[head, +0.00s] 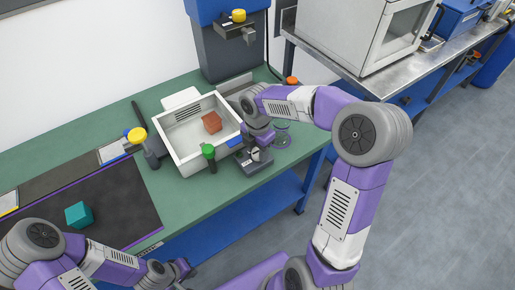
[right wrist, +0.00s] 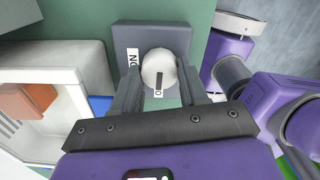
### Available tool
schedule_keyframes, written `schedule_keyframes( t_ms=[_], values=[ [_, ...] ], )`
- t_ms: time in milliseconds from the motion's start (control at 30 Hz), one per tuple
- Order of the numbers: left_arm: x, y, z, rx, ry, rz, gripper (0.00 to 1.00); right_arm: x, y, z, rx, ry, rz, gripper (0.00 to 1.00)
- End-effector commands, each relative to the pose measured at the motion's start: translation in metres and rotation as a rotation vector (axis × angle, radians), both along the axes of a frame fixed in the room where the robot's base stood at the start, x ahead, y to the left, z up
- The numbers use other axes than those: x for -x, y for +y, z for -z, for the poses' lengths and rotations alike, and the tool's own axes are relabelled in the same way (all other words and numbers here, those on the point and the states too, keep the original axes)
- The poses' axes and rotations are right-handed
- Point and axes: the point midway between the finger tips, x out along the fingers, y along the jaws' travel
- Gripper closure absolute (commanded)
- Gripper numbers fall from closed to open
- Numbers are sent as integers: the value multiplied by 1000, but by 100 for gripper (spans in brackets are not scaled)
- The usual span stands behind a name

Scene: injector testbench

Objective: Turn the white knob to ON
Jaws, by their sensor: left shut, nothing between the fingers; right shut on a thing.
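The white knob (right wrist: 157,65) sits on a dark grey box (right wrist: 125,35) in the right wrist view. Its dark mark points down toward a white label (right wrist: 158,93) with an "O", the rest of which is hidden. An "ON" label (right wrist: 133,58) is on the box to the knob's left. My right gripper (right wrist: 160,80) is shut on the knob, one finger on each side. In the head view the grey box (head: 257,163) stands near the bench's front edge under my right gripper (head: 256,150). My left gripper (head: 185,270) is shut and empty at the lower left, in front of the bench.
A white tray (head: 180,166) with a red-brown block (head: 211,122) stands left of the box. A green-topped knob (head: 208,151) is at its front corner, and a yellow-topped one (head: 136,135) farther left. A teal cube (head: 78,214) lies on the dark mat (head: 120,200).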

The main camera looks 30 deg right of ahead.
Motion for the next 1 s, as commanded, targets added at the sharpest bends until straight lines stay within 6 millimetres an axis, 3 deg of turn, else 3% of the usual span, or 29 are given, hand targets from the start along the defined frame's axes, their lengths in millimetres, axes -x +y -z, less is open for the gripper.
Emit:
schedule_keyframes(
  t_ms=[267,1000],
  values=[
    [0,0,-12,0,0,0,100,0,0,-2,2,1,168,87],
    [0,0,-35,0,0,0,100,-1,-1,-1,3,0,868,87]
  ],
)
